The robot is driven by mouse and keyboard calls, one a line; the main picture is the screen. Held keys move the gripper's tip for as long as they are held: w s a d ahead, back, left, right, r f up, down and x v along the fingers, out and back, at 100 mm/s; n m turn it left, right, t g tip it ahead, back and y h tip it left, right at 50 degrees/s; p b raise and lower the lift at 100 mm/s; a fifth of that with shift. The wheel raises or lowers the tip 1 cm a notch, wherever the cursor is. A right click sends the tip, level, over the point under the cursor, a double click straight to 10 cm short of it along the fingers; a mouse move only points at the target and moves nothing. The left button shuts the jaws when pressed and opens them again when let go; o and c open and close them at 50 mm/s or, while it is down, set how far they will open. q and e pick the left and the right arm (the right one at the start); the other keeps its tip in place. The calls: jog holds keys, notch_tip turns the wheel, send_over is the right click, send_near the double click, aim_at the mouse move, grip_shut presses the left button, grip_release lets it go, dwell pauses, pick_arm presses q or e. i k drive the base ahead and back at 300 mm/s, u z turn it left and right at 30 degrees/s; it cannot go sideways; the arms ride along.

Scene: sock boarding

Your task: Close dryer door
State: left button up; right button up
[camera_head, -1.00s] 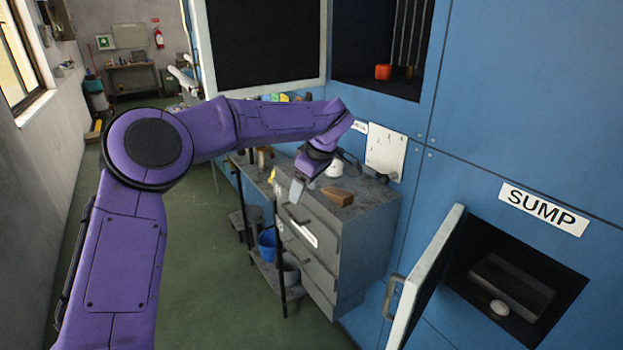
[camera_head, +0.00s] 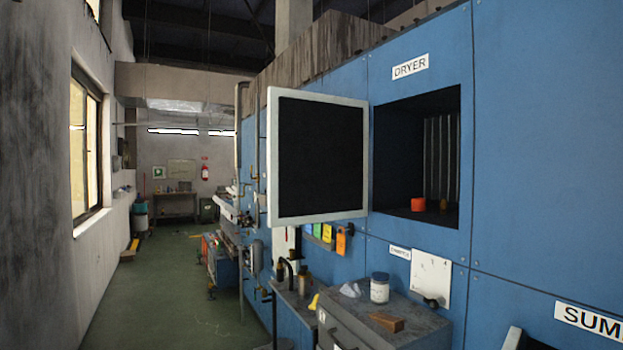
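The dryer door (camera_head: 318,157) is a dark panel in a light grey frame. It stands swung open to the left of the dryer opening (camera_head: 418,155), below the DRYER sign (camera_head: 410,66). Inside the dark opening sit an orange-red object (camera_head: 418,204) and a small darker item (camera_head: 443,204) beside it. Neither of my grippers is in view, so their state is hidden.
A grey cabinet (camera_head: 365,330) below the dryer holds a lidded jar (camera_head: 380,288) and a brown block (camera_head: 387,321). Coloured tags (camera_head: 326,233) hang under the door. The SUMP sign (camera_head: 590,320) is at the lower right. The green floor aisle (camera_head: 180,290) at left looks clear.

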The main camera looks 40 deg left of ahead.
aim_at(317, 143)
jog(key=z, duration=0.05)
jog(key=k, duration=0.1)
jog(key=u, duration=2.15)
jog(key=i, duration=3.8)
jog(key=z, duration=3.4)
jog(key=i, duration=0.55)
jog(key=z, duration=0.2)
jog(key=k, duration=0.3)
jog(key=z, duration=0.35)
